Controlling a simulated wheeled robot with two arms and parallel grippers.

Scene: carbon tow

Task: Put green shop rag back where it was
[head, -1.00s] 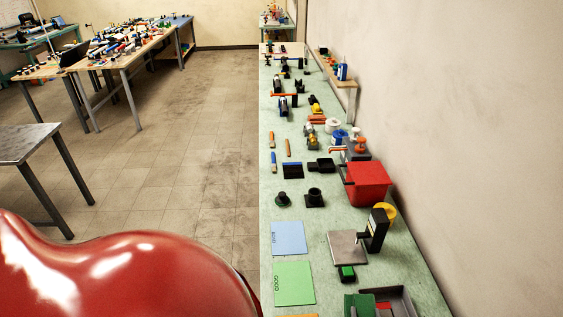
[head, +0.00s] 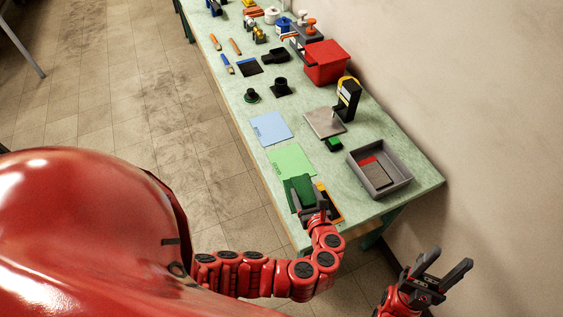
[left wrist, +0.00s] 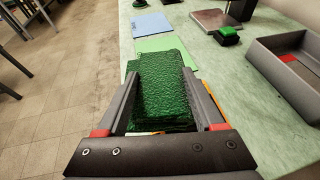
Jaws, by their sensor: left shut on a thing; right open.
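The green shop rag (head: 299,188) is a dark green folded cloth at the near end of the bench. My left gripper (head: 313,205) is shut on it from the near side. In the left wrist view the rag (left wrist: 165,85) lies between the two fingers and covers part of an orange-edged sheet (head: 332,203). The rag's far end is close to the light green GOOD sheet (head: 290,160). I cannot tell whether the rag touches the bench top. My right gripper (head: 437,272) is open and empty, off the bench's near end at the lower right.
A grey tray (head: 404,179) with a red item inside stands right of the rag. Beyond are a blue sheet (head: 270,128), a metal plate with a black stand (head: 347,101), a small green block (head: 334,144) and a red bin (head: 326,64). The wall borders the bench's right side.

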